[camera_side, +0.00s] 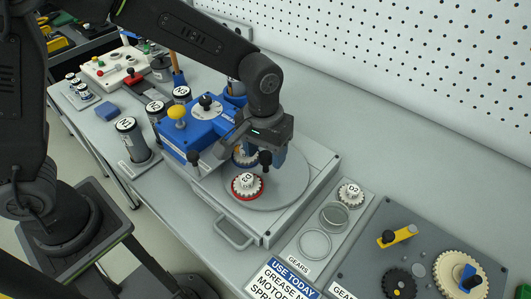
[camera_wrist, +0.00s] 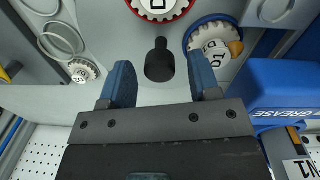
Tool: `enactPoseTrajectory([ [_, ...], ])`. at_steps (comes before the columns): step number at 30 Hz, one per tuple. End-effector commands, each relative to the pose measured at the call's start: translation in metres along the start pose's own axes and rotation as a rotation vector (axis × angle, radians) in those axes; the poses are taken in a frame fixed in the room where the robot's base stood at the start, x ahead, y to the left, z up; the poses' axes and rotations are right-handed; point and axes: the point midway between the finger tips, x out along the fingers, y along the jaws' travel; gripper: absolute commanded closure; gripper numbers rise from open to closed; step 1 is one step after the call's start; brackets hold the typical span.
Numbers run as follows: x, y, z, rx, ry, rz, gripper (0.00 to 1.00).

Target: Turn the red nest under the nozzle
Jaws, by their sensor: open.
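The red nest (camera_side: 259,193) sits on the round grey turntable (camera_side: 290,185) at its front, with a white gear (camera_side: 246,181) in it. It also shows at the top of the wrist view (camera_wrist: 187,14). The blue nest (camera_wrist: 190,38) holds another white gear beside the blue grease unit (camera_side: 195,122); an orange tip, perhaps the nozzle (camera_wrist: 235,48), is over it.
A gear tray (camera_side: 297,262) with a gear and empty rings lies right of the turntable base, whose handle (camera_side: 233,238) faces front. A grey board with gears (camera_side: 410,217) is farther right. Canisters (camera_side: 131,138) stand left. The pegboard wall (camera_side: 400,60) is behind.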

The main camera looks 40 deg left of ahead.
Motion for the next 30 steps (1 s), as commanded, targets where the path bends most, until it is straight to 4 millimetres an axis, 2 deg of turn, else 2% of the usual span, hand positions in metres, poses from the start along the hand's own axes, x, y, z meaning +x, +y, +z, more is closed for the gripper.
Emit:
enactPoseTrajectory([
  [4,0.0091,-0.0001,0.0005,0.0,-0.001,0.0,0.44],
  [13,0.0105,-0.0001,0.0003,0.0,0.0,0.0,0.44],
  [30,0.01,0.0001,0.0002,0.0,0.001,0.001,0.99],
])
